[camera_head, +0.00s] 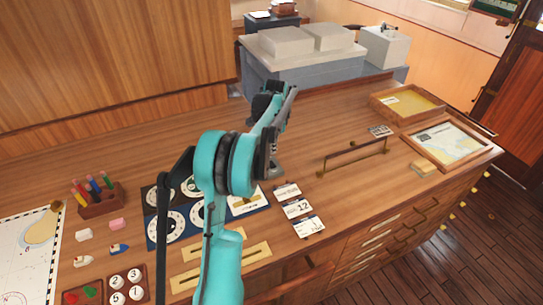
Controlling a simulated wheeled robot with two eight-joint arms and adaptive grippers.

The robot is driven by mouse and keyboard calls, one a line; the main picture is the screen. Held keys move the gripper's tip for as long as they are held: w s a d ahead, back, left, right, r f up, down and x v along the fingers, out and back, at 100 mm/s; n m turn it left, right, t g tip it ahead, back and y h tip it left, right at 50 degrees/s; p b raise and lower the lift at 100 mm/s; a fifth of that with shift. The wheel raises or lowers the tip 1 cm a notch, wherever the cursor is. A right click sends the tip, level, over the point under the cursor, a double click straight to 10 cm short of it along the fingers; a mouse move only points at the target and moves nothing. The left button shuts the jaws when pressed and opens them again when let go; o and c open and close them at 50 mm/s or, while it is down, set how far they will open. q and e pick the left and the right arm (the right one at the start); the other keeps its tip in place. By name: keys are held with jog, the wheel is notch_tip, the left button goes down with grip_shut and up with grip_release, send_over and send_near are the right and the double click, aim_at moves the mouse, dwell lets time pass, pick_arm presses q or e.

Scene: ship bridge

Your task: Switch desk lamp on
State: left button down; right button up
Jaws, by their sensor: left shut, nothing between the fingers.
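My left arm rises from the bottom over the desk (335,210). My left gripper (283,102) is dark and seen from behind, above the middle of the desk; it is shut and empty. A small grey rounded base (277,170) stands on the desk just below and behind the gripper. It may be the foot of the desk lamp. The arm and gripper hide whatever rises above it, so I cannot make out a lamp head or a switch, or tell whether the gripper touches it. No light glow shows. My right gripper is not in view.
A pencil holder (98,203), a chart (28,245) and a tray of numbered discs (125,286) are at left. Cards (297,208) lie right of the arm, near a low rail (355,152). Framed trays (405,103) fill the right end. Bare desk lies between.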

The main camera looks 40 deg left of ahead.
pick_arm(q)
notch_tip(320, 180, up, 6)
jog(key=shift+s+d+r, duration=0.15)
jog(key=shift+d+r, duration=0.1)
jog(key=shift+d, duration=0.05)
dwell(0.3)
jog(key=s+d+r+n+t+b, duration=0.1)
jog(key=s+d+t+b, duration=0.1)
jog(key=s+d, duration=0.5)
jog(key=s+d+r+n+t+b, duration=0.1)
jog(key=s+d, duration=0.2)
jog(key=d, duration=0.9)
jog(key=s+d+f+n+t+h+b, duration=0.1)
jog(key=s+d+f+n+t+b, duration=0.1)
jog(key=s+d+f, duration=0.8)
jog(key=s+d+n+t, duration=0.1)
jog(key=s, duration=0.2)
jog(key=shift+s+d+t, duration=0.25)
jog(key=shift+s+t, duration=0.05)
jog(key=shift+s, duration=0.05)
